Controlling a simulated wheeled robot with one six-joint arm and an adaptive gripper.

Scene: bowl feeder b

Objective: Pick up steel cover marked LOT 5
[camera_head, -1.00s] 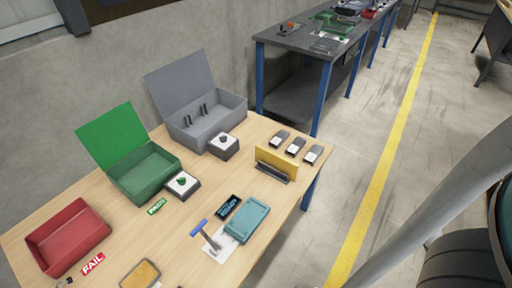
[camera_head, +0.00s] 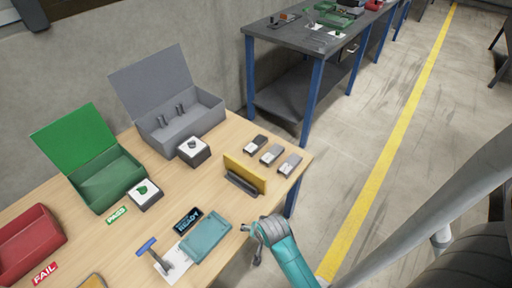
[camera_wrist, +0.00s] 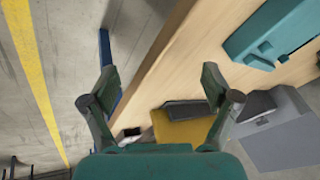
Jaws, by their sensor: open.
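Three small dark covers with pale tops stand in a row at the table's right end: a left one (camera_head: 256,144), a middle one (camera_head: 272,154) and a right one (camera_head: 290,165). Their markings are too small to read, so I cannot tell which is LOT 5. My gripper (camera_head: 252,244) is open and empty at the table's front right edge, apart from the covers. In the wrist view, my gripper (camera_wrist: 160,92) shows its two fingers spread wide. A small pale-topped item (camera_wrist: 130,133), perhaps a cover, shows partly beyond the left finger.
A yellow upright plate (camera_head: 244,174) in a dark base stands beside the covers. A teal case (camera_head: 207,241), a READY display (camera_head: 187,220), a grey open box (camera_head: 190,124), a green open box (camera_head: 105,180) and a red bin (camera_head: 25,245) occupy the table (camera_head: 150,222). Floor lies right.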

